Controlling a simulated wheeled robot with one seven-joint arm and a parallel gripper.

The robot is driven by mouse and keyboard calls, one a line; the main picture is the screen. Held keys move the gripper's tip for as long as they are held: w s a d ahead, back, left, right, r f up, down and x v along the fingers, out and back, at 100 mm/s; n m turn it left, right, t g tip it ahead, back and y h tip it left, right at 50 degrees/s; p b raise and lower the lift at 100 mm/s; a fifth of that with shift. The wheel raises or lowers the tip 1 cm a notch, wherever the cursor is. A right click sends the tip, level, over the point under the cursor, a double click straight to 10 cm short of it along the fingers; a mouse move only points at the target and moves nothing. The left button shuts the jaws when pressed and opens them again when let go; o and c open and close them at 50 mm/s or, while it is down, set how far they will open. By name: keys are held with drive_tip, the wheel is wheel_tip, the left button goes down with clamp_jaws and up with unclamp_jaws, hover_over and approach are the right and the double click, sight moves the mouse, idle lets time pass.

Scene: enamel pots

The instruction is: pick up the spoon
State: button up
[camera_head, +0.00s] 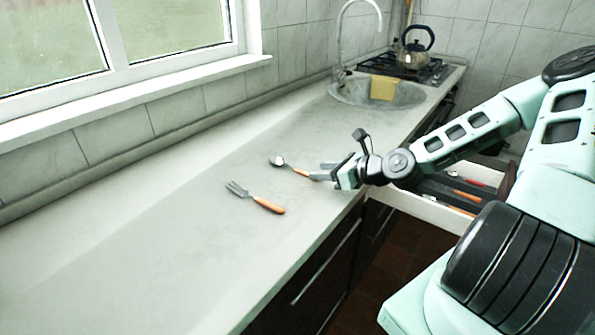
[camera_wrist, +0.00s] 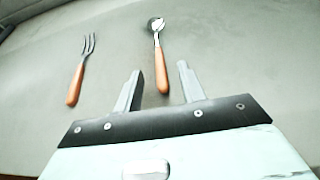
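The spoon (camera_head: 283,163) lies on the grey counter, with a metal bowl and an orange-brown handle. In the wrist view the spoon (camera_wrist: 160,60) points away from me, and its handle end lies between the two fingers. My gripper (camera_head: 328,172) is at the handle end of the spoon, near the counter's front edge. In the wrist view my gripper (camera_wrist: 160,82) is open, with a gap between each finger and the handle. How high the fingers are above the counter is hard to tell.
A fork (camera_head: 257,198) with an orange handle lies left of the spoon; it also shows in the wrist view (camera_wrist: 80,70). An open drawer (camera_head: 440,205) with cutlery is below my arm. A sink (camera_head: 350,92) and a kettle (camera_head: 412,52) on a stove are farther back. The counter's left part is clear.

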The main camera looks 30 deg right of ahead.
sight(302, 170)
drive_tip(key=x, duration=0.5)
drive_tip(key=shift+a, duration=0.1)
drive_tip(key=shift+s, duration=0.1)
drive_tip(key=shift+r, duration=0.1)
clamp_jaws()
